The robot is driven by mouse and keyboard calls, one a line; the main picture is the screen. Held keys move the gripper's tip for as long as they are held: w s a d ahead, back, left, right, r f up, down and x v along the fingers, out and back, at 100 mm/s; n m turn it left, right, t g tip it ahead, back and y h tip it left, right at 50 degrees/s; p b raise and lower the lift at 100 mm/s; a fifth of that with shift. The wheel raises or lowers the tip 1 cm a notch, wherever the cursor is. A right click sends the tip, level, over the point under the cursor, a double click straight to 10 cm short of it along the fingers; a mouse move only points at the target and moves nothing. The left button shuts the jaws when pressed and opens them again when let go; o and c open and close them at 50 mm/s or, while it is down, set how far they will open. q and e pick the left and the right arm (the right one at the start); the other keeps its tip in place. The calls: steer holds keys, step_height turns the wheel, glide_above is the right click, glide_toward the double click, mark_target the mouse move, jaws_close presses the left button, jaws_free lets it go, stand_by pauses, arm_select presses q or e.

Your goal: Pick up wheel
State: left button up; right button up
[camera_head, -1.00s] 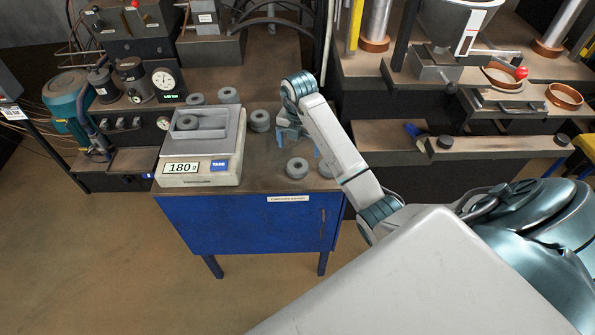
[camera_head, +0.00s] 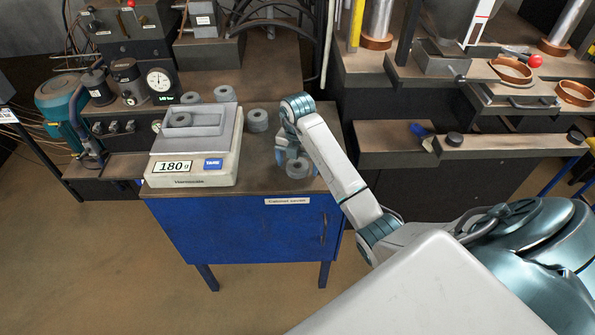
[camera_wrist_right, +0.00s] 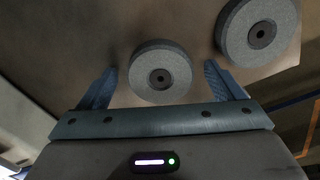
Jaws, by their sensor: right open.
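Grey flap-disc wheels with dark hubs lie on the brown top of the blue cabinet (camera_head: 240,235). In the head view, one wheel (camera_head: 298,168) lies at my right gripper (camera_head: 291,158), which partly covers it. In the right wrist view, my right gripper (camera_wrist_right: 160,70) is open, with a finger on each side of a wheel (camera_wrist_right: 160,73). Gaps show between the wheel and both fingers. A second wheel (camera_wrist_right: 258,30) lies at the upper right, outside the fingers. My left gripper is not in view.
A scale (camera_head: 195,180) reading 180 g stands left of my gripper. More wheels (camera_head: 257,121) (camera_head: 225,93) sit behind and beside the scale. A brown bench (camera_head: 395,150) stands to the right.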

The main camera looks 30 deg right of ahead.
steer(key=shift+r, duration=0.15)
steer(key=c, duration=1.2)
steer(key=shift+r, duration=0.1)
